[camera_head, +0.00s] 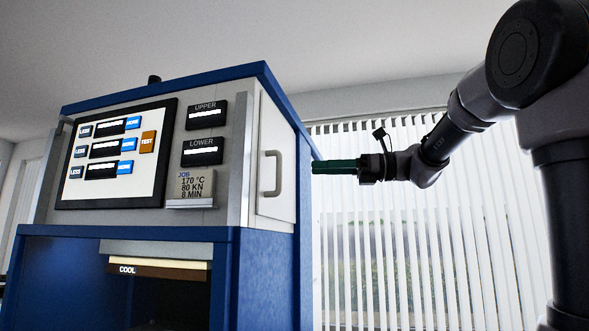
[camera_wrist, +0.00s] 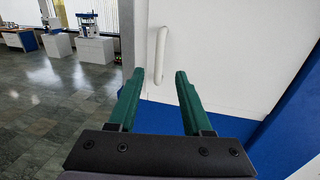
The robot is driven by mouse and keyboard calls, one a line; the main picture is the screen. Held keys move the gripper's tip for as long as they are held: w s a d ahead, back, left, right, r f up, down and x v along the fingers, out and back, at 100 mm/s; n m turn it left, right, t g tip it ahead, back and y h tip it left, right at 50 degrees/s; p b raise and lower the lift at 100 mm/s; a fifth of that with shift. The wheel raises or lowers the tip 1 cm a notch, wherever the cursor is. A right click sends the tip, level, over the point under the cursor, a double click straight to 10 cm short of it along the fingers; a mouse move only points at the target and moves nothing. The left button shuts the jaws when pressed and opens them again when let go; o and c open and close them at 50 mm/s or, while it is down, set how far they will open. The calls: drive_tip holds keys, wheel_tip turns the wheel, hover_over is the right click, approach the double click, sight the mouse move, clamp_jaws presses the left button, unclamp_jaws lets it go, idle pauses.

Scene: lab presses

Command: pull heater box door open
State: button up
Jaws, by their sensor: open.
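The heater box door is a white panel (camera_head: 275,165) on the right side of the blue and grey machine, and it looks shut. Its upright grey handle (camera_head: 271,174) is a bar on the door. In the wrist view the door (camera_wrist: 230,50) fills the upper right, with the pale handle (camera_wrist: 160,54) just beyond my fingertips. My gripper (camera_head: 316,167) has green fingers pointing left toward the machine's right side. In the wrist view my gripper (camera_wrist: 169,75) is open and empty, its fingers apart, with the handle ahead of the gap and slightly left of its middle.
The machine's front has a screen (camera_head: 115,155), UPPER and LOWER displays and a job card (camera_head: 190,189). A COOL opening (camera_head: 160,269) is below. A blue ledge (camera_wrist: 285,125) lies below the door. Open floor (camera_wrist: 55,110) and white pedestals (camera_wrist: 95,50) are at left.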

drive_tip(key=w+a, duration=0.1)
drive_tip(key=a, duration=0.7)
drive_tip(key=shift+w+a, duration=0.15)
drive_tip(key=shift+a, duration=0.25)
clamp_jaws()
idle(0.9)
